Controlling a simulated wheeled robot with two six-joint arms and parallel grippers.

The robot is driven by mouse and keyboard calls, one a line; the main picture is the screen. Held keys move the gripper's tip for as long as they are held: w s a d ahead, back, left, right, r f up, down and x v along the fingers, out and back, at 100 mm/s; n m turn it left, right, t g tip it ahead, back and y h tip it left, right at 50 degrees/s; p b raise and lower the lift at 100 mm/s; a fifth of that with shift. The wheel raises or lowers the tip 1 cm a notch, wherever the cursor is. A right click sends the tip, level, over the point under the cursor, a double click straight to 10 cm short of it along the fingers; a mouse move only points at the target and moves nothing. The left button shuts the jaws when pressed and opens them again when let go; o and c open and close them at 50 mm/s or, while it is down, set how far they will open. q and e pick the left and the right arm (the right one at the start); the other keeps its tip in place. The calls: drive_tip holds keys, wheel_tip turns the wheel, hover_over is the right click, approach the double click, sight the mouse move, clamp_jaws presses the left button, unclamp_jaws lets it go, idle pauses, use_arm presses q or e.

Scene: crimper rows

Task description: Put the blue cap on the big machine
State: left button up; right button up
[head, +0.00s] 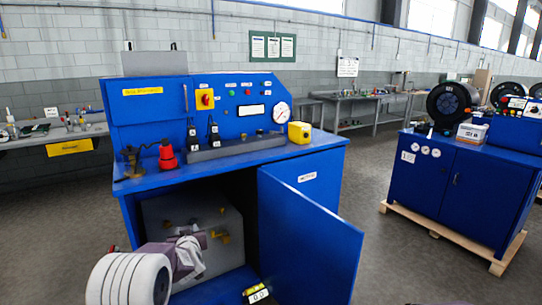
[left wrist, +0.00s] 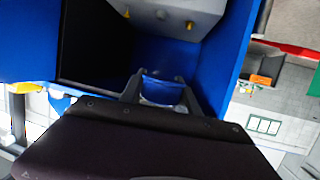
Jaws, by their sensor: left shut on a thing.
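The big machine (head: 225,106) is a blue cabinet bench with a control panel, and its front door (head: 315,235) stands open. Inside is a grey tank (head: 190,215) with yellow fittings. My left arm reaches into the open cabinet from the lower left in the head view. In the left wrist view my left gripper (left wrist: 160,78) is shut on a blue piece, the blue cap (left wrist: 162,90), between its two fingers. The tank shows beyond it. The cap cannot be made out in the head view. My right gripper is not in view.
The open door bounds the cabinet on the right. A red bottle-like part (head: 167,157) and a yellow box (head: 300,132) stand on the bench top. A second blue machine (head: 460,185) stands on a pallet at right, with clear floor between.

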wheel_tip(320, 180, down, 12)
drive_tip(key=b, duration=1)
